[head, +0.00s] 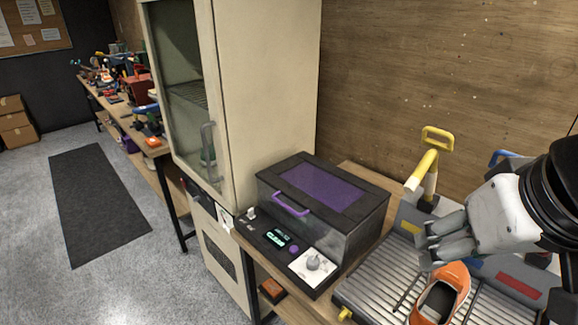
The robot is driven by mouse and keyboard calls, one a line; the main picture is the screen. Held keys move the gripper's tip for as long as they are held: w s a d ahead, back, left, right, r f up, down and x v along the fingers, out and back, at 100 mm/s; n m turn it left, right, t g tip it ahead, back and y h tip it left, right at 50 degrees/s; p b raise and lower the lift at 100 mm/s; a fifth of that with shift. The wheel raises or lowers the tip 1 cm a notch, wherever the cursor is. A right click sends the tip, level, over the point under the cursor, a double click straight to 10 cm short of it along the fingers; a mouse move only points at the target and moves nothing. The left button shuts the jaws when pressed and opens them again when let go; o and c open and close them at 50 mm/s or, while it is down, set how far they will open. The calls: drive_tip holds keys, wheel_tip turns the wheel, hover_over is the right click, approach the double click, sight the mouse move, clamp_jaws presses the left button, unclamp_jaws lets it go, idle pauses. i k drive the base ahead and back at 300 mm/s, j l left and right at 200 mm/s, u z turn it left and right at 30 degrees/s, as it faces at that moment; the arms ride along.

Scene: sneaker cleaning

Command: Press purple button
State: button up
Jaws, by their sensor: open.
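The small round purple button (294,249) is on the sloped front panel of a black box machine (340,235). It sits right of a lit green display (277,237) and above a white plate with a grey knob (313,262). The machine's lid, with a purple top panel and a purple handle (290,204), is closed. My gripper (428,246) is open, at the right, above the metal rack and just above an orange sneaker. It is well to the right of the button and apart from it. Nothing shows between its fingers.
The orange sneaker (440,296) lies on a ribbed metal rack (372,288). A yellow-handled lever (428,165) stands behind the rack. A tall beige cabinet (265,90) with a glass door is left of the machine. Open floor with a dark mat (97,200) is at the left.

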sight(294, 250)
drive_tip(key=k+l+u, duration=0.1)
drive_tip(key=u, duration=0.4)
drive_tip(key=j+z, duration=0.9)
drive_tip(key=j, duration=0.2)
drive_tip(key=k+j+z, duration=0.15)
drive_tip(key=j+z, duration=0.3)
drive_tip(key=j, duration=0.1)
